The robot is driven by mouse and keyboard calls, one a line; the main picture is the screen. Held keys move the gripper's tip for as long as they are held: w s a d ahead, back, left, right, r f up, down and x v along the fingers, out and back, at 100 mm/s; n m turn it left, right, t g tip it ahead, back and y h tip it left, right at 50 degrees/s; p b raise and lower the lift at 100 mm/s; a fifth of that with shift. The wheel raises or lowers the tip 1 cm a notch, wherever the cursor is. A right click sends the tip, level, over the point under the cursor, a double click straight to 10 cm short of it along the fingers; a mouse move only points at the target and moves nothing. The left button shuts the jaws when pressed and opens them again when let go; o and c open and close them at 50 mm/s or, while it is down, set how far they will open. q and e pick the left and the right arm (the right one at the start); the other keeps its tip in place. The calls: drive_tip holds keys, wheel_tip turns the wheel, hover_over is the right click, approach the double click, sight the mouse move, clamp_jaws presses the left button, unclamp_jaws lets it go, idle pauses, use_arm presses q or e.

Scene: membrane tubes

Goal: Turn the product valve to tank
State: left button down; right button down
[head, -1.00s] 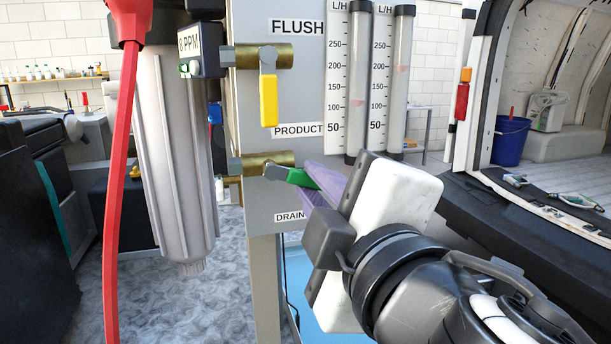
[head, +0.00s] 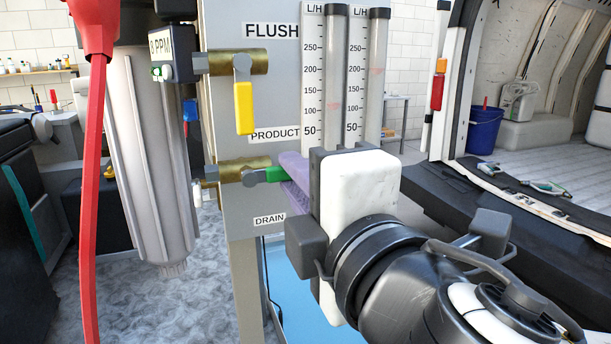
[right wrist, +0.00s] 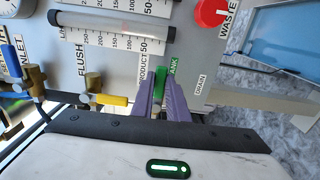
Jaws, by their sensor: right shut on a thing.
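The product valve has a brass body (head: 245,169) on the grey panel, between the PRODUCT and DRAIN labels. Its green handle (head: 280,181) points right, close to level, in the head view. My right gripper (head: 292,178) is shut on the handle's outer part with its purple fingers. In the right wrist view the green handle (right wrist: 160,82) shows between the two fingers of the right gripper (right wrist: 162,97). My left gripper is not in view.
The yellow-handled flush valve (head: 244,107) hangs above, its handle pointing down. Two flow tubes (head: 336,80) stand just above the right gripper. A grey filter housing (head: 150,160) and a red cable (head: 93,190) are at the left. A red knob (right wrist: 211,12) is near the WASTE label.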

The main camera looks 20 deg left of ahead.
drive_tip(key=c, duration=1.7)
unclamp_jaws()
drive_tip(key=b+v, duration=0.6)
drive_tip(key=v, duration=0.4)
drive_tip(key=shift+s+d, duration=0.15)
